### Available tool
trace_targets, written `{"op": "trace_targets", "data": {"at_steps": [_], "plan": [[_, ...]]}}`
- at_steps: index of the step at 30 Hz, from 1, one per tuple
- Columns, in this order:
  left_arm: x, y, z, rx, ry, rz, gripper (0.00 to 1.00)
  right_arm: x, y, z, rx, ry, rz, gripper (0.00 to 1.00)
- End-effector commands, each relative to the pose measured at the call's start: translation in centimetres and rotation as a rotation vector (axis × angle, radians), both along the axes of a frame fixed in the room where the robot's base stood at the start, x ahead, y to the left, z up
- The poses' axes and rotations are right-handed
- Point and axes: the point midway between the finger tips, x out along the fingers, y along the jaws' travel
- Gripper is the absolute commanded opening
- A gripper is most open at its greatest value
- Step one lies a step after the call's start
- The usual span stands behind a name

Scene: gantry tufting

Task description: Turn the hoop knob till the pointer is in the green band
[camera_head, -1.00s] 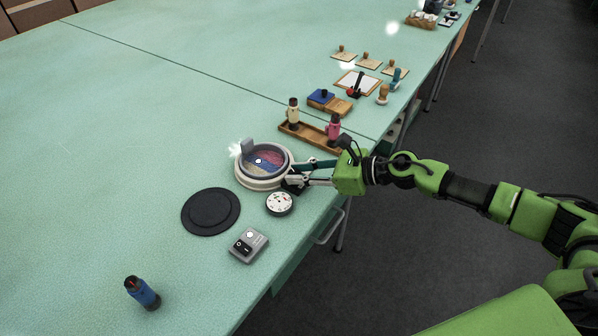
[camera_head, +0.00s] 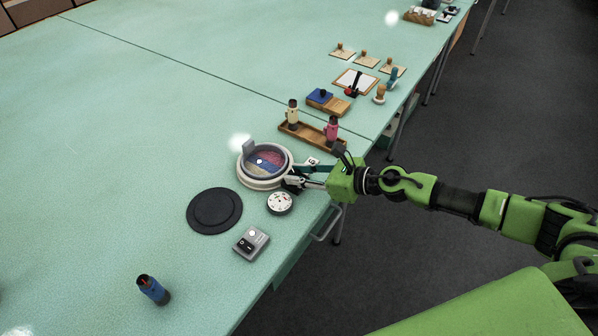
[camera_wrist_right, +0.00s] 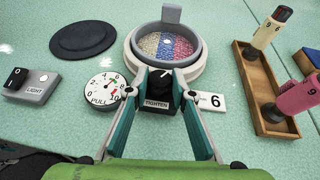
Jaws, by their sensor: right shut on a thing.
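The black hoop knob (camera_wrist_right: 178,90), with a TIGHTEN label below it, sits at the near side of the round white hoop (camera_wrist_right: 136,65) holding pink, blue and tan tufting. My right gripper (camera_head: 293,181) is shut on the knob, with its teal fingers on either side of it. A white mark shows on the knob's top. The round white PULL gauge (camera_wrist_right: 104,92) is left of the knob in the wrist view and also shows in the head view (camera_head: 279,203). Its pointer and green band are too small to read surely. My left gripper is out of view.
A black disc (camera_head: 214,211) and a grey LIGHT switch box (camera_head: 251,243) lie near the gauge. A number 6 card (camera_wrist_right: 210,102) lies right of the knob. A wooden tray (camera_wrist_right: 258,90) with two bottles stands beyond. A blue bottle (camera_head: 153,290) stands in front.

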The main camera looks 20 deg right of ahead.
Motion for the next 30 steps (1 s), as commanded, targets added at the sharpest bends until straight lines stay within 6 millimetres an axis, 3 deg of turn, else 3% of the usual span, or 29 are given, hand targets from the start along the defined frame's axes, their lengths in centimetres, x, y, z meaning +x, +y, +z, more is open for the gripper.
{"op": "trace_targets", "data": {"at_steps": [1, 2, 3, 4, 17, 30], "plan": [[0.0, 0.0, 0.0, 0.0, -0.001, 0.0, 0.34, 0.0, 0.1, 0.1, 0.002, -0.001, 0.001, 0.01], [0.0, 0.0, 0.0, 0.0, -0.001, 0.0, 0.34, 0.0, 0.1, 0.1, 0.002, -0.001, 0.001, 0.28], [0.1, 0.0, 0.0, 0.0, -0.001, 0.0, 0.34, 0.0, 0.1, 0.1, 0.002, -0.001, 0.001, 0.38], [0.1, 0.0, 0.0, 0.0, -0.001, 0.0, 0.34, 0.0, 0.1, 0.1, 0.002, -0.001, 0.001, 0.4], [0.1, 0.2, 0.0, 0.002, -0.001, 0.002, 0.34, -0.5, -0.4, 0.2, 0.001, 0.001, 0.001, 0.4], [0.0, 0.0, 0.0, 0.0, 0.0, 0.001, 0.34, -5.0, -4.7, 2.6, 0.0, 0.004, 0.0, 0.4]]}}
